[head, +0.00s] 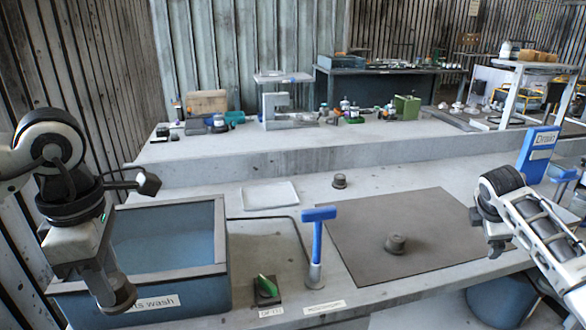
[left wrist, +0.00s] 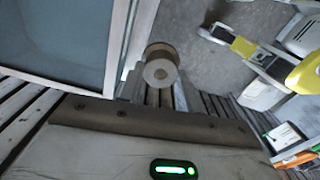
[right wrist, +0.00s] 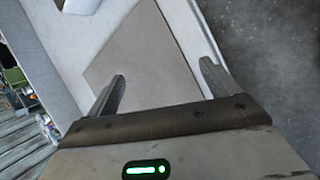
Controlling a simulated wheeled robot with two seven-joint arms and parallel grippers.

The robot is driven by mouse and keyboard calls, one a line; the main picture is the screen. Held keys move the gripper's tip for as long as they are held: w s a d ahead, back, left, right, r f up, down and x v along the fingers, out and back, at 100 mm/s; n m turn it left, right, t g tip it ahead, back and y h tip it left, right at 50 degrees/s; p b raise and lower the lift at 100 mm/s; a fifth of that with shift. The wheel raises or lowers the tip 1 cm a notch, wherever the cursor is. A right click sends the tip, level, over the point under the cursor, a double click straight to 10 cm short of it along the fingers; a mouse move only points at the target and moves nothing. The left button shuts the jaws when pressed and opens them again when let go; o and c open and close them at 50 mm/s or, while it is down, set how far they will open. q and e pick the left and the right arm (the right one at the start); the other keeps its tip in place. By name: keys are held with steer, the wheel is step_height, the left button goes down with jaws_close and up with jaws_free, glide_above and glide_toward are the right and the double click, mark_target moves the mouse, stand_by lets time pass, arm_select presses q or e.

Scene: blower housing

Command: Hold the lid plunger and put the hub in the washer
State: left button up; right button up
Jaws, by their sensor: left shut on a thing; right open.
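My left gripper (head: 112,282) is shut on a round brown-grey metal part, which looks like the hub (head: 119,295). It is held low at the front left, beside the washer's left front. The hub also shows in the left wrist view (left wrist: 161,70), its flat face with a centre hole towards the camera, and hides the fingertips. The washer is a blue open-topped tank (head: 215,240) with a wash label on its front. A blue T-handled tool (head: 317,245), perhaps the lid plunger, stands upright to its right. My right gripper (right wrist: 165,85) is open and empty, above the bench's right side.
A dark mat (head: 440,215) bears a round part (head: 396,243); a similar one (head: 339,180) stands behind it. A green piece in a black base (head: 266,288) sits near the front edge. A white tray (head: 270,194) lies behind. A blue Drain sign (head: 540,150) stands right.

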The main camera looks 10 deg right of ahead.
steer(key=w+a+r+n+t+y, duration=0.1)
steer(key=w+a+r+n+y, duration=0.15)
steer(key=a, duration=0.45)
steer(key=w+a+r+n+y, duration=0.1)
steer(key=w+a+r+n, duration=0.25)
steer(key=a, duration=0.35)
steer(key=n+g+y, duration=0.1)
steer(key=n+y, duration=0.1)
steer(key=n, duration=1.5)
glide_toward(320, 209)
steer(key=x, duration=1.2)
steer(key=shift+w+f, duration=0.1)
steer(key=shift+f, duration=0.1)
steer(key=c, duration=1.1)
steer(key=shift+o, duration=0.2)
steer(key=shift+f, duration=0.1)
